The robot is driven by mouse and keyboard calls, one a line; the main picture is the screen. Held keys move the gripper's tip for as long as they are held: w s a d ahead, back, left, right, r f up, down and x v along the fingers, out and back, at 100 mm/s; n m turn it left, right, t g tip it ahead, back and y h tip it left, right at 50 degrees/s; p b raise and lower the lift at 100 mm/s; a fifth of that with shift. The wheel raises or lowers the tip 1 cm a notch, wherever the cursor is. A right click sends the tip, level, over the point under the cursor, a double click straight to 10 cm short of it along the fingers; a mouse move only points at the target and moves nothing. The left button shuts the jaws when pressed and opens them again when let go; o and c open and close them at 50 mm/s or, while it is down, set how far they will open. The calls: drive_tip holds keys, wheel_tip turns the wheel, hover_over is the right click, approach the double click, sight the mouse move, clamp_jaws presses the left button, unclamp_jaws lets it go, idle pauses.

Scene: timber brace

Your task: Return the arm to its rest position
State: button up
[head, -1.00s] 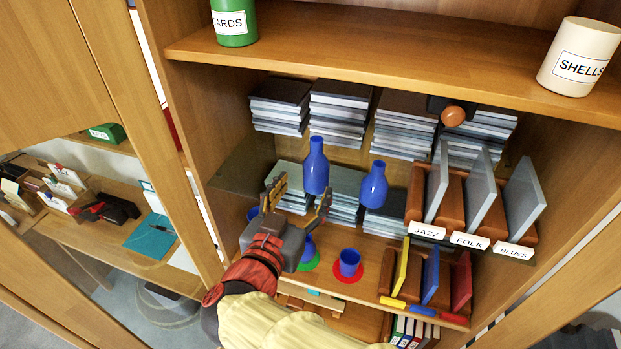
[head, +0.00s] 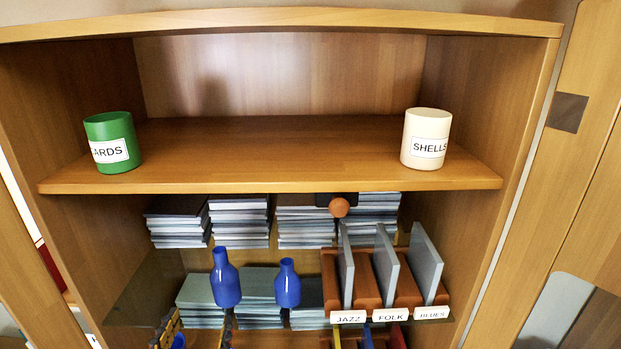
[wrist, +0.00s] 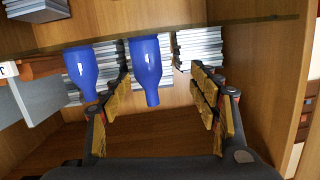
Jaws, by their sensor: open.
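My gripper (head: 197,334) shows at the bottom edge of the head view, with only its yellow-padded fingertips in frame. In the wrist view my gripper (wrist: 163,95) is open, with its fingers spread wide and nothing touching between them. The taller blue bottle (head: 225,280) stands on the glass shelf behind the gripper, and the shorter blue bottle (head: 287,284) stands to its right. Both also show in the wrist view, the taller one (wrist: 145,68) between the fingers and apart from them. The rest of my arm is out of the head view.
A green pot (head: 112,145) and a cream SHELLS pot (head: 425,140) stand on the upper shelf (head: 270,180). Upright grey records (head: 388,265) with labels stand at the right. Stacks (head: 240,221) line the back. The cabinet's side walls bound the space.

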drive_tip(key=s+a+f+n+g+y, duration=0.2)
drive_tip(key=s+a+f+g+y, duration=0.15)
drive_tip(key=s+a, duration=0.2)
drive_tip(key=s+a+f+n+g+y, duration=0.2)
drive_tip(key=s+a+n+g+y, duration=0.15)
drive_tip(key=a, duration=0.25)
drive_tip(key=s+d+f+n+g+b, duration=0.2)
drive_tip(key=s+d+f+g+b, duration=0.1)
drive_tip(key=s+f+g, duration=0.15)
drive_tip(key=w+d+f+m+h+b, duration=0.2)
drive_tip(key=d+f+b, duration=0.3)
drive_tip(key=d, duration=1.1)
drive_tip(key=w+d+f+m+t+h+b, duration=0.1)
drive_tip(key=d+f+b, duration=0.5)
drive_tip(key=d, duration=1.1)
drive_tip(key=w+d+f+m+h+b, duration=0.3)
drive_tip(key=d+f+m+h+b, duration=0.2)
drive_tip(key=d, duration=1.2)
drive_tip(key=shift+w+d+f+h+b, duration=0.2)
drive_tip(key=shift+f+h+b, duration=0.25)
drive_tip(key=shift+h+b, duration=0.6)
